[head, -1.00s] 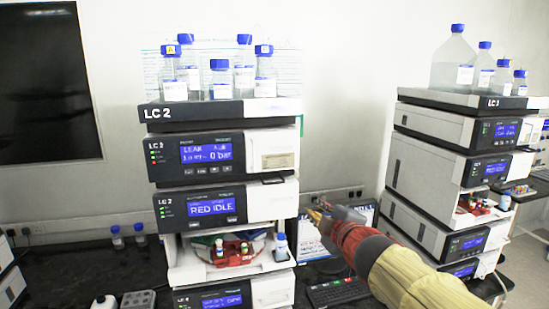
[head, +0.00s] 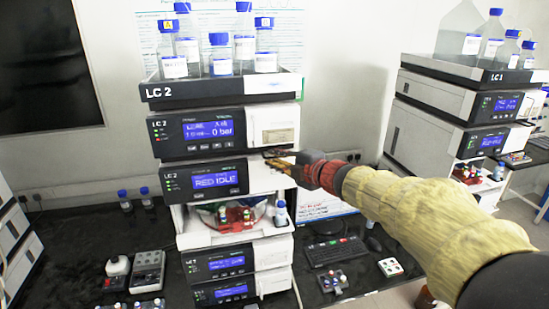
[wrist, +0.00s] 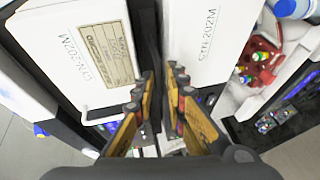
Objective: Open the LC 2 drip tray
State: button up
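The LC 2 stack stands at centre in the head view. Its drip tray appears as a thin dark edge (head: 272,153) in the gap between the upper module (head: 225,132) reading 0 bar and the RED IDLE module (head: 228,180). My gripper (head: 277,161) is at the right end of this gap, in front of the stack. In the wrist view my gripper (wrist: 162,72) has its yellow-padded fingers apart, with a narrow space between them. The fingers point at the dark gap (wrist: 153,40) between two white housings. Whether they touch the tray edge is unclear.
Bottles (head: 219,55) with blue caps stand on top of the stack. An open bay (head: 200,225) below the RED IDLE module holds a red vial rack (head: 235,216). The LC 1 stack (head: 455,110) stands to the right. A keyboard (head: 335,251) lies on the bench.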

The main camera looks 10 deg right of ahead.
jog(key=shift+w+a+f, duration=0.1)
jog(key=shift+w+a, duration=0.05)
jog(key=shift+w, duration=0.25)
grip_shut()
dwell(0.6)
